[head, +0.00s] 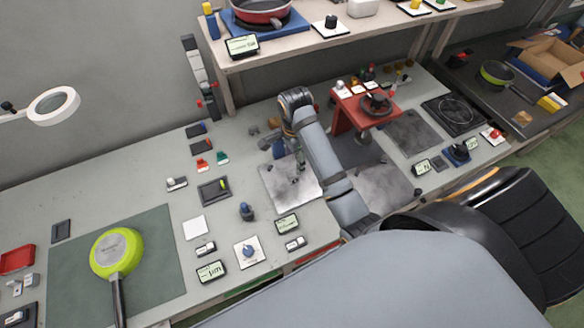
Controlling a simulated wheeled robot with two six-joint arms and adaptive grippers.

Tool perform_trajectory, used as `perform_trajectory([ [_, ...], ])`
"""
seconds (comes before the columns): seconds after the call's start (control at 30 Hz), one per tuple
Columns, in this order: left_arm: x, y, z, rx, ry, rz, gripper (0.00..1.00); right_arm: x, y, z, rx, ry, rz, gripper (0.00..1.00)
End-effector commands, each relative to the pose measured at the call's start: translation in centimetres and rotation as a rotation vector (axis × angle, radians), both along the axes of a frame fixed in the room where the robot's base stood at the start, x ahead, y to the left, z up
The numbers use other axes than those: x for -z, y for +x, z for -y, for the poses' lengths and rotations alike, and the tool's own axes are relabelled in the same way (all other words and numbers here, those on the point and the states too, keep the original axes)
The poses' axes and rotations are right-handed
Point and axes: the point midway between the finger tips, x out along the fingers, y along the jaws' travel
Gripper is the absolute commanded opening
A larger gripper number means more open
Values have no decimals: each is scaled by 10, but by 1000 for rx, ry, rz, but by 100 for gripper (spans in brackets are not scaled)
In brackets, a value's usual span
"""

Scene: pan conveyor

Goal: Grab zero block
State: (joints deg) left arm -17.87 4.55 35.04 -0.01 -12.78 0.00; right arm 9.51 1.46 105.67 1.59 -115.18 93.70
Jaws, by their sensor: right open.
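My right arm reaches over the bench from the lower right. Its gripper (299,166) is small in the picture and points down over a pale grey, stained plate (278,190). It is open. A small dark item (295,181) shows on the plate just below the fingertips; I cannot tell whether they touch it. Nothing in view can be clearly read as the zero block. Small blocks (197,129) lie at the back of the bench, left of the arm. My left gripper is not in view.
A green pan (116,252) lies on a dark mat (62,285) at the left. Displays (287,224) and a blue knob (248,250) stand at the front edge. A red stand (341,119) is right of the arm. A shelf (300,43) overhangs the back.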

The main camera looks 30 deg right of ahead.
Motion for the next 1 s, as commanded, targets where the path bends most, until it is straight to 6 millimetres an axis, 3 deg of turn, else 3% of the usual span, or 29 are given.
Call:
perform_trajectory([
  [0.03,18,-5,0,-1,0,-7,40,18,0,0,0,0,-1,60],
  [0.17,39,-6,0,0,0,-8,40,39,0,0,0,0,0,60],
  [0.47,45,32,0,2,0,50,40,49,0,-2,0,1,0,60],
  [0.73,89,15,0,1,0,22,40,92,-2,-5,0,0,0,60],
  [1.0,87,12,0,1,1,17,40,90,-2,-5,0,0,0,59],
])
